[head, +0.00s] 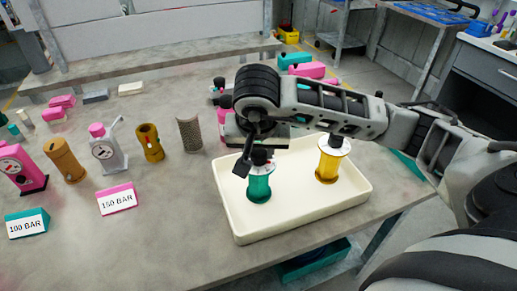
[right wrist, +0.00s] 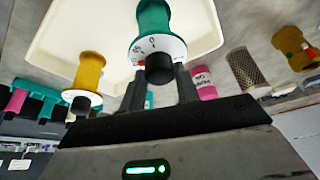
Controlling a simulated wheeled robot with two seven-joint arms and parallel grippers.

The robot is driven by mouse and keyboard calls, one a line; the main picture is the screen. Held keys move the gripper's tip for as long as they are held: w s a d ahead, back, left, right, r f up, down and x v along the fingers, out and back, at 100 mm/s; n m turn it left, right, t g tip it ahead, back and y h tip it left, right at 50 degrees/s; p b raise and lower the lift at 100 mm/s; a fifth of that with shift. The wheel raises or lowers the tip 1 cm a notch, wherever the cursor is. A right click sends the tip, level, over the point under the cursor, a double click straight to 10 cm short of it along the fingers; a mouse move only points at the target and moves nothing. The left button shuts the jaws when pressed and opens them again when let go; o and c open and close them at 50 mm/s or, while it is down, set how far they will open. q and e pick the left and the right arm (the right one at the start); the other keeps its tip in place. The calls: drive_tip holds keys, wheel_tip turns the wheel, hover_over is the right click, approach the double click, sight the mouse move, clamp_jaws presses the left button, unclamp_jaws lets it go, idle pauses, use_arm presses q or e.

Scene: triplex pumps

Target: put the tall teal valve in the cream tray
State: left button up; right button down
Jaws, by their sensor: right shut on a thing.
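The tall teal valve (head: 259,186) is a teal spool with a white dial plate and a black knob on top. It is upright inside the cream tray (head: 300,222), toward the left side; I cannot tell whether its base touches the tray floor. My right gripper (head: 252,160) reaches down from above and is shut on the valve at its knob. In the right wrist view the fingers (right wrist: 160,85) flank the knob below the teal body (right wrist: 154,20). My left gripper is not in view.
A yellow valve (head: 327,165) stands in the tray's right part. On the table to the left are a brown cylinder (head: 64,161), a grey gauge bottle (head: 107,154), a mustard spool (head: 150,143), a mesh cylinder (head: 189,134) and label blocks (head: 117,199). The tray's front is clear.

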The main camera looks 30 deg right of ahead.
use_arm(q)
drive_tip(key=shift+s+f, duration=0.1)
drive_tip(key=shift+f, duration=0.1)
use_arm(e)
drive_tip(key=shift+f, duration=0.1)
drive_tip(key=shift+f+b, duration=0.25)
drive_tip(key=shift+b, duration=0.1)
drive_tip(key=c, duration=1)
unclamp_jaws()
drive_tip(key=shift+c, duration=0.2)
drive_tip(key=shift+r+p, duration=0.25)
drive_tip(key=shift+p, duration=0.1)
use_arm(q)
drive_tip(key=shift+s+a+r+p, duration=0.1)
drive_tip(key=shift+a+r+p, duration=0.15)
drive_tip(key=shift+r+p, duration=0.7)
use_arm(e)
drive_tip(key=v, duration=1.2)
drive_tip(key=shift+p, duration=0.3)
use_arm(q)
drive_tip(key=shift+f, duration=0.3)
